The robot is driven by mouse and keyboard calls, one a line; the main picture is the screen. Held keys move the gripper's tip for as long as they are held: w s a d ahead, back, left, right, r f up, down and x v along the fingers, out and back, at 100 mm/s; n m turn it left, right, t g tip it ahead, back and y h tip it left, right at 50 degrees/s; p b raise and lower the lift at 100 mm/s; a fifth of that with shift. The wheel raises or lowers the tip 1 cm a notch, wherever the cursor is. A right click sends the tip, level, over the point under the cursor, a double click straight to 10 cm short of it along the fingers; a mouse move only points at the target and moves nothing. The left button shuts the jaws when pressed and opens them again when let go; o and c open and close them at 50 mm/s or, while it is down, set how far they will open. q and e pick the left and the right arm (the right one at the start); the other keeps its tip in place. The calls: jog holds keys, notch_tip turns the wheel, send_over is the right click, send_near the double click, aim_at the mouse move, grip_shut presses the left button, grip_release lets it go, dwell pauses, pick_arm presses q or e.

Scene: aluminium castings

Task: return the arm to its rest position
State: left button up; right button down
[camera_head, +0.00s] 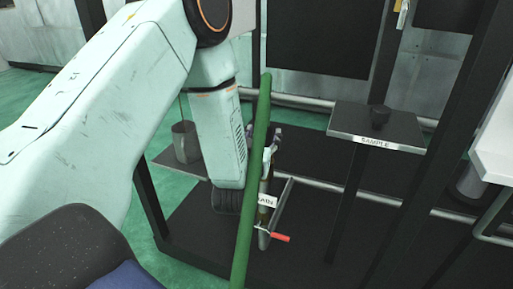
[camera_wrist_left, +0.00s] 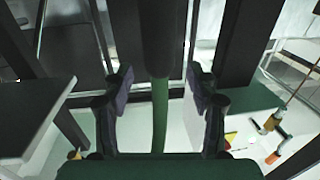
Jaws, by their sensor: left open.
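My left arm (camera_head: 95,115) comes in from the left in the head view and bends down at the wrist beside a slanting green pole (camera_head: 262,125). The gripper at its end is mostly hidden behind the arm and the pole. In the left wrist view my left gripper (camera_wrist_left: 160,97) is open, with its two dark fingers wide apart. A green pole (camera_wrist_left: 160,115) and a dark post show between the fingers in the picture; whether they stand between them or beyond, I cannot tell. I see nothing held. My right gripper is not in view.
A grey mug (camera_head: 185,142) stands on a low shelf at left. A pipe with a white tag and a red handle (camera_head: 280,237) is close behind the pole. Dark frame posts (camera_head: 425,150) stand at right.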

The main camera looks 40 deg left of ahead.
pick_arm(q)
jog(key=v, duration=0.9)
jog(key=s+d+f+m+g+h, duration=0.1)
jog(key=s+d+f+g+h, duration=0.2)
jog(key=f, duration=0.5)
jog(key=s+d+f+m+g+h, duration=0.1)
jog(key=s+f+g, duration=0.25)
jog(key=f, duration=0.45)
jog(key=s+d+f+g, duration=0.1)
jog(key=s+f+g, duration=0.2)
jog(key=s, duration=0.4)
jog(key=s+d+f+m+g+h, duration=0.1)
jog(key=s+d+f+g, duration=0.1)
jog(key=s+f+g, duration=0.2)
jog(key=s+d+f+g+h, duration=0.1)
jog(key=s+d+f+g, duration=0.1)
jog(key=s, duration=0.9)
notch_tip(320, 180, down, 3)
jog(key=shift+r+m+g+p, duration=0.25)
jog(key=shift+m+g+p, duration=0.15)
jog(key=shift+g, duration=0.25)
